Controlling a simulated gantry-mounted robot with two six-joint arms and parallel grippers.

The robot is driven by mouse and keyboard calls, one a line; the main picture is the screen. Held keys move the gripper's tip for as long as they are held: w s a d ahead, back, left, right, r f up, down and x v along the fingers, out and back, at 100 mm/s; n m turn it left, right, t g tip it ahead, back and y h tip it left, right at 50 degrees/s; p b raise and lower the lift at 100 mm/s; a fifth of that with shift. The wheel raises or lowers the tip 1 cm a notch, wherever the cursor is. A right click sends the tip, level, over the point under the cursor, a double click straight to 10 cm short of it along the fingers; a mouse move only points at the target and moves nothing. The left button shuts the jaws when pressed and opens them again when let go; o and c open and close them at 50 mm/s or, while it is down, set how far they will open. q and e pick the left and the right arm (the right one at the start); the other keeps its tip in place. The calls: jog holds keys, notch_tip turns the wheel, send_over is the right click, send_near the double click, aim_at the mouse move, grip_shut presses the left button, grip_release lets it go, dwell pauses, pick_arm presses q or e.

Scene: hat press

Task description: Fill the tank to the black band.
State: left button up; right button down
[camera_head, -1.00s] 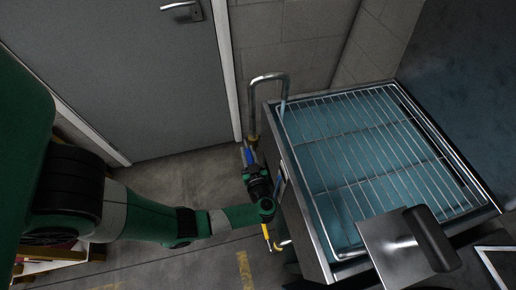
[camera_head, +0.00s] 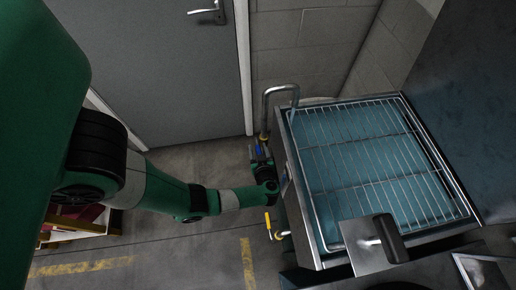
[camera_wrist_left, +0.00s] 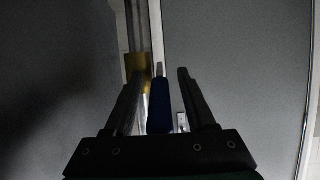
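The steel tank (camera_head: 304,190) holds blue water (camera_head: 345,165) under a wire rack (camera_head: 380,150). I cannot make out the black band. A curved metal spout (camera_head: 281,89) hangs over the tank's back left corner, with a pale blue stream (camera_head: 293,114) below its mouth. My left gripper (camera_head: 259,153) is at the blue valve handle (camera_head: 258,149) on the pipe below the spout. In the left wrist view, my left gripper (camera_wrist_left: 160,90) is open, with the blue handle (camera_wrist_left: 159,105) between its fingers and a gap on the right. My right gripper is out of view.
A yellow handle (camera_head: 268,222) sits on a lower brass fitting left of the tank. A metal plate with a black handle (camera_head: 388,238) overlaps the tank's front edge in view. A grey door (camera_head: 150,70) stands behind.

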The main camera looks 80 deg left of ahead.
pick_arm(q)
jog(key=shift+d+r, duration=0.25)
jog(key=shift+d, duration=0.1)
jog(key=p+v, duration=0.4)
jog(key=v, duration=0.6)
jog(key=shift+d, duration=0.4)
